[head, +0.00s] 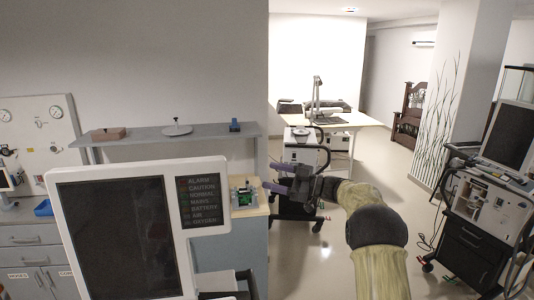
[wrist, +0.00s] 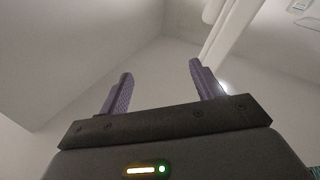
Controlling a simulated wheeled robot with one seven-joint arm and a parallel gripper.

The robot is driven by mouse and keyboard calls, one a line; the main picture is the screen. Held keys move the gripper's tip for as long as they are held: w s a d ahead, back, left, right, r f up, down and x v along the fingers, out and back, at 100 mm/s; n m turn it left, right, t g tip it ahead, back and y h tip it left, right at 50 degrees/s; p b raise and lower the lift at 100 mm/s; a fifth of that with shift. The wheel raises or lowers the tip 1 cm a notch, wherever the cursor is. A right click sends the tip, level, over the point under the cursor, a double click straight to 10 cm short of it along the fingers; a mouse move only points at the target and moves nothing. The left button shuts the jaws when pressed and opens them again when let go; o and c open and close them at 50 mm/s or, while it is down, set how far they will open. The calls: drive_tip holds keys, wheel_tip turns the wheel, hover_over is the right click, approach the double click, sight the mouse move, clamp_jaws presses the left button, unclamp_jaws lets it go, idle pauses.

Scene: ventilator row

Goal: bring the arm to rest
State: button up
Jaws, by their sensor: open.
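My gripper (head: 279,178) is stretched out in front of me, right of the large monitor, in the head view. In the wrist view my gripper (wrist: 160,90) has its two purple fingers wide apart with nothing between them. The wrist camera faces bare pale wall and ceiling. My arm reaches in from the lower right, bent at a dark joint. In the head view the fingertips overlap the area beside the small bench with a green board; I cannot tell how far apart they are in depth.
A large monitor (head: 125,230) stands close at front left. A ventilator cart (head: 467,240) stands at right. A grey shelf (head: 150,139) with small items is on the wall. A bench (head: 240,212) with a green board is near the gripper. Open floor (head: 385,190) lies behind my arm.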

drive_tip(key=w+d+r+m+t+h, duration=0.2)
drive_tip(key=w+d+m+t+h, duration=0.15)
drive_tip(key=m+t+h, duration=0.5)
drive_tip(key=s+d+f+m+h, duration=0.7)
drive_tip(key=s+f+h, duration=0.1)
drive_tip(key=s, duration=0.1)
drive_tip(key=s+f+m+g, duration=0.1)
drive_tip(key=s+f+g, duration=0.2)
drive_tip(key=s, duration=0.8)
drive_tip(key=s+d+f+m+g+h, duration=0.1)
drive_tip(key=s+f+g, duration=0.3)
drive_tip(key=s, duration=0.6)
drive_tip(key=s+f+m+g+h, duration=0.1)
drive_tip(key=s+f+g, duration=0.2)
drive_tip(key=s+f, duration=0.4)
drive_tip(key=s, duration=0.4)
drive_tip(key=shift+s+d+g, duration=0.25)
drive_tip(key=shift+s+g, duration=0.05)
drive_tip(key=shift+g, duration=0.05)
drive_tip(key=shift+m+h, duration=0.25)
